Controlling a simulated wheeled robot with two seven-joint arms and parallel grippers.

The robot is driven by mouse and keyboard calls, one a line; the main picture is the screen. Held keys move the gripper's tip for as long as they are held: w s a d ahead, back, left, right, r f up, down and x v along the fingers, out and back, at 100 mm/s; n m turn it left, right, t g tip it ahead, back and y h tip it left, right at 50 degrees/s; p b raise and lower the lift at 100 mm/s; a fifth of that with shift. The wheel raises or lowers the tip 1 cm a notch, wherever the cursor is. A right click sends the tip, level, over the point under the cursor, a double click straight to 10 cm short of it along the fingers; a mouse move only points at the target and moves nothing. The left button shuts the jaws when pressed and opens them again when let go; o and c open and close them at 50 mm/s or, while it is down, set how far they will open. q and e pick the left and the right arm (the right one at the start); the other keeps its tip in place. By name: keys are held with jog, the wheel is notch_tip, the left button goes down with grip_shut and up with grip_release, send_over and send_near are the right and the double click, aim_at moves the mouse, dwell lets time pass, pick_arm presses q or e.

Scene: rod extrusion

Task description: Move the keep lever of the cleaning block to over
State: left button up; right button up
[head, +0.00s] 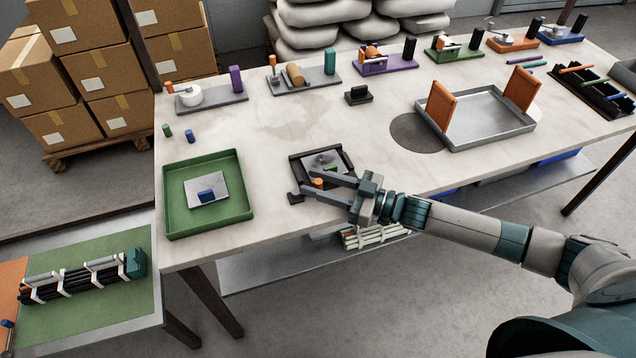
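A low black-framed block with a grey plate, apparently the cleaning block (340,160), sits near the front edge of the table. A small orange knob (318,183), apparently the end of its keep lever, shows at its front side. The rest of the lever is too small or covered to make out. My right gripper (308,181) reaches in from the right, low over the block's front. Its two fingers are apart, with the orange knob between them. I cannot tell whether they touch it. My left gripper is not in view.
A green tray (246,217) holding a grey plate and blue piece stands left of the block. A metal tray (490,137) with orange end plates stands to the right. Several small fixtures line the back of the table (270,120). A small black piece (358,95) stands behind the block.

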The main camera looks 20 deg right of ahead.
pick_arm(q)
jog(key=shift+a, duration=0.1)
pick_arm(e)
jog(key=shift+d, duration=0.1)
